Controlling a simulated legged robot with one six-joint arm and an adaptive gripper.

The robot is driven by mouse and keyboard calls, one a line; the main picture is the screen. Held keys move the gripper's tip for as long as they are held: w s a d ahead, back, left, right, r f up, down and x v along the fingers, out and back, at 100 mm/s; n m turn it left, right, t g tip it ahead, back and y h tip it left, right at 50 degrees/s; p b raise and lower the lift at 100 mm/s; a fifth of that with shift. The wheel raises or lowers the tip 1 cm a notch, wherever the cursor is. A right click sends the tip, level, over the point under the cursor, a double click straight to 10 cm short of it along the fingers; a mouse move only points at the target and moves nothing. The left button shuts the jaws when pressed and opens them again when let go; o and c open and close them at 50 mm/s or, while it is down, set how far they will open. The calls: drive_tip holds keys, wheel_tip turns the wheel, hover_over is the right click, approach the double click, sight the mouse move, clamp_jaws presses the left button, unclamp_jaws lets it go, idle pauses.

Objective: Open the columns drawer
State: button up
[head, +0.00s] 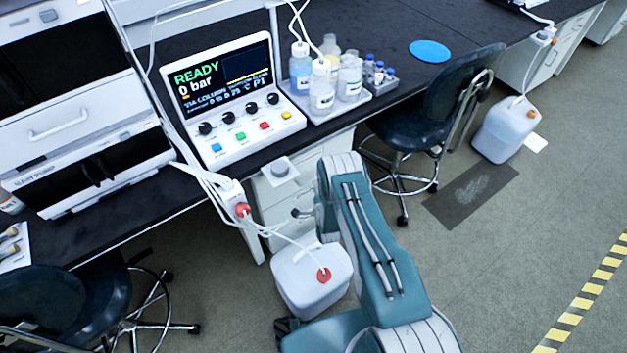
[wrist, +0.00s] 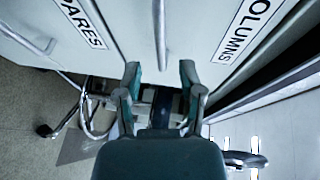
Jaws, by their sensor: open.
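The columns drawer front (wrist: 195,25) is at the upper middle of the wrist view, with part of its label (wrist: 248,28) readable. A metal bar handle (wrist: 160,35) runs up and down the picture on this front. My gripper (wrist: 160,84) is open, its two fingers apart below the handle in the picture. I see nothing between the fingertips at the handle; whether a finger touches the front I cannot tell. In the head view the white drawer unit (head: 283,203) stands under the bench, partly hidden by my teal arm.
The spares drawer (wrist: 60,45) lies left of the columns drawer. A white jug (head: 305,285) with tubing stands on the floor near my arm. A stool (head: 430,110) is right of the unit. A control console (head: 235,100) and a bottle tray (head: 340,105) stand on the bench.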

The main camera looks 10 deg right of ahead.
sight(314, 179)
drive_tip(key=shift+w+f, duration=0.25)
drive_tip(key=shift+w, duration=1)
drive_tip(key=shift+w+f, duration=0.2)
drive_tip(key=shift+w, duration=1)
clamp_jaws()
